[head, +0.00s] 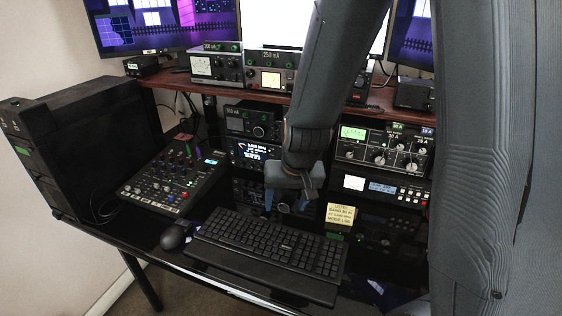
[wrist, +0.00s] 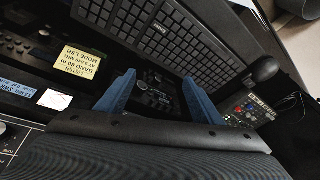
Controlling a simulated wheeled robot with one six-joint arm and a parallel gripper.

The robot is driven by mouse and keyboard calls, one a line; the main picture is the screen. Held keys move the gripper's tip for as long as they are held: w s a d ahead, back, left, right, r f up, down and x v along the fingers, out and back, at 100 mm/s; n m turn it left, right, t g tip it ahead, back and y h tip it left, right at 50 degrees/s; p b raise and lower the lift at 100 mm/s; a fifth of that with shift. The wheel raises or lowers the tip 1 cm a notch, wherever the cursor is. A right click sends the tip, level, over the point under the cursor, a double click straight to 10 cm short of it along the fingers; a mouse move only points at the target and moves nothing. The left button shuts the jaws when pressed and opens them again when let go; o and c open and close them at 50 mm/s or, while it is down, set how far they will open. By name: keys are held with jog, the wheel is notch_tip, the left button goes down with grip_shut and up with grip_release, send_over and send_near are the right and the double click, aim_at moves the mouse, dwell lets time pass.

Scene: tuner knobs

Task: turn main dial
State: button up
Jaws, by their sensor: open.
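My gripper (head: 286,206) is open, with two blue fingers pointing down and forward at the lower radio unit (head: 250,192) under the shelf. In the wrist view the fingers (wrist: 158,80) are spread apart, and a dark panel with small controls (wrist: 152,96) shows between them. Nothing is held. My gripper and arm cover much of this unit in the head view. Part of a round dark knob seems to show between the fingers there, but I cannot tell for sure that it is the main dial or whether the fingers touch it.
The keyboard (head: 270,243) lies in front of the gripper, with a mouse (head: 174,237) at its left. A yellow note (head: 340,214) is right of the gripper. A mixer (head: 174,172) stands left. Other radios (head: 380,147) stand right; a shelf (head: 205,87) runs above.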

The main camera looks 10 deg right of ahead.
jog(key=w+a+f+m+t+h+p, duration=0.15)
jog(key=w+m+t+h+p, duration=0.4)
jog(key=w, duration=1.05)
jog(key=w+d+f+t+h+p, duration=0.2)
jog(key=w+d+f+p, duration=0.2)
jog(key=w+d+p, duration=0.2)
jog(key=shift+w+f+p, duration=0.15)
jog(key=shift+p, duration=0.45)
jog(key=shift+t, duration=0.25)
jog(key=shift+m, duration=0.25)
jog(key=c, duration=1.1)
